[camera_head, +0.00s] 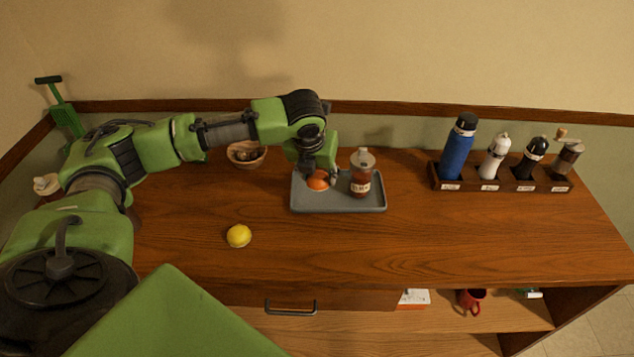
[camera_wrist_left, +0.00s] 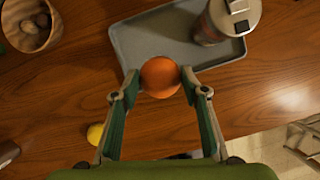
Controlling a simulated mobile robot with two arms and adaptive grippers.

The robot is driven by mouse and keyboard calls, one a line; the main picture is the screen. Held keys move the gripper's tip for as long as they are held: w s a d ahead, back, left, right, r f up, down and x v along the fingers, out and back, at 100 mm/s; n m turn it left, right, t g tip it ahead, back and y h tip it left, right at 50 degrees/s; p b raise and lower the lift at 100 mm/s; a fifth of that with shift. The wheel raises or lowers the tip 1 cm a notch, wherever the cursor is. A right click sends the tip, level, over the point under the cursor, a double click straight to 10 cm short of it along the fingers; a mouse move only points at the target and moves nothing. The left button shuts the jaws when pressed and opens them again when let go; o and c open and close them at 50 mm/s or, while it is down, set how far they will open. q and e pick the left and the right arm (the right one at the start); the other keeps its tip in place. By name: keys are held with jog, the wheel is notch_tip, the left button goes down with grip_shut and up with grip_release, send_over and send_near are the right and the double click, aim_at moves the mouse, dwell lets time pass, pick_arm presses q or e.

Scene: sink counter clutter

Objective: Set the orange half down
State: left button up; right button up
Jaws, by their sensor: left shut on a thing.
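The orange half (camera_head: 318,181) shows as a round orange shape at the left part of the grey tray (camera_head: 340,205). In the left wrist view the orange half (camera_wrist_left: 160,77) sits between the fingertips, over the tray's near edge. My left gripper (camera_wrist_left: 160,82) is shut on it. In the head view my left gripper (camera_head: 319,172) reaches down to it from above. I cannot tell whether the orange half touches the tray. My right gripper is not in view.
A jar with a lid (camera_head: 361,175) stands on the tray, right of the orange half. A wooden bowl (camera_head: 246,153) is behind left. A lemon (camera_head: 239,236) lies in front. A rack (camera_head: 500,183) with several bottles and grinders stands at right. The counter's front middle is clear.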

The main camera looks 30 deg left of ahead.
pick_arm(q)
send_over(315, 194)
notch_tip(315, 194, down, 5)
jog(key=shift+s+d+f+p, duration=0.15)
jog(key=shift+f+p, duration=0.05)
jog(key=shift+p, duration=0.15)
notch_tip(315, 194, down, 3)
jog(key=shift+r+p, duration=0.1)
jog(key=shift+p, duration=0.6)
jog(key=shift+w+f, duration=0.2)
jog(key=shift+f, duration=0.25)
jog(key=shift+f, duration=0.1)
jog(key=o, duration=1.1)
jog(key=shift+o, duration=0.2)
jog(key=b+v, duration=0.1)
jog(key=v, duration=1.1)
